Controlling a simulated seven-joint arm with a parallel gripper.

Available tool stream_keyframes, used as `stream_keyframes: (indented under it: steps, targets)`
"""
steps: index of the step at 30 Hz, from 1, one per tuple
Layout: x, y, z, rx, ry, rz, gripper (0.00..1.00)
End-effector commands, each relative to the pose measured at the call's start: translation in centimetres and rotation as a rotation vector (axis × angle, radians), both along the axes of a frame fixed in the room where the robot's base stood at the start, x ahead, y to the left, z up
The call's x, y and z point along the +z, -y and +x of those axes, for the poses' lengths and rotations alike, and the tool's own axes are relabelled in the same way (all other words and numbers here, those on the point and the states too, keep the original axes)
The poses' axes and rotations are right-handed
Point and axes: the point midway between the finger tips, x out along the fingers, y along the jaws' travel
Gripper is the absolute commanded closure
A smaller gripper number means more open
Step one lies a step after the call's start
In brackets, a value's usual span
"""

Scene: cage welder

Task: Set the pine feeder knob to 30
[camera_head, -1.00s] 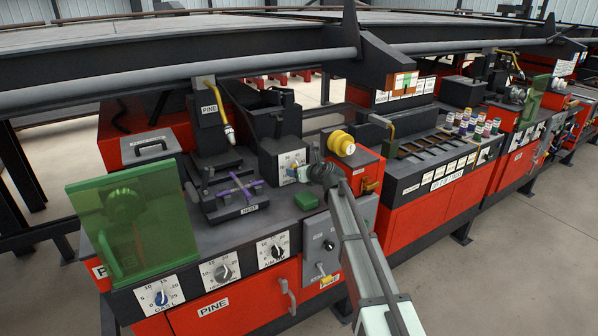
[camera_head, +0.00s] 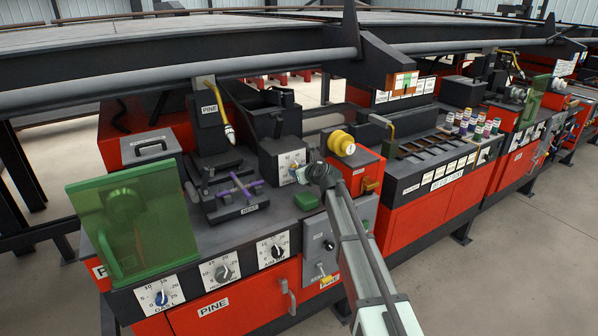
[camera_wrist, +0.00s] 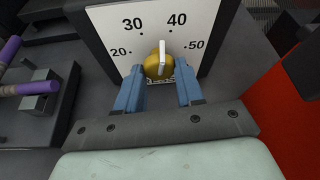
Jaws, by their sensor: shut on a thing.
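The pine feeder knob (camera_wrist: 158,66) is yellow with a white pointer bar, in the middle of a white dial plate (camera_wrist: 107,22) marked 20, 30, 40 and 50. In the wrist view the pointer's upper end lies between the 30 and 40 marks. My gripper (camera_wrist: 160,82) has its blue fingers on either side of the knob and is shut on it. In the head view my gripper (camera_head: 302,173) reaches the dial plate (camera_head: 290,160) on the dark feeder box, and the wrist hides most of the knob.
A purple piece (camera_head: 240,189) rests in the nest fixture left of my gripper. A red box with a yellow knob (camera_head: 341,143) stands close on the right. A green guard (camera_head: 132,225) and three other dials, one at the far left (camera_head: 161,296), are at the bench front.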

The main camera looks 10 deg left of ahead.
Motion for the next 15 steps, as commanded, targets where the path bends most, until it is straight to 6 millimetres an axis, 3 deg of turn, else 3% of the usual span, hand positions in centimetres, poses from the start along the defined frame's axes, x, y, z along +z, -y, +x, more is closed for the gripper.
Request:
stream_keyframes:
  steps: [15]
  targets:
    - [-0.07, -0.16, -0.24, 0.001, 0.304, -0.304, 0.94]
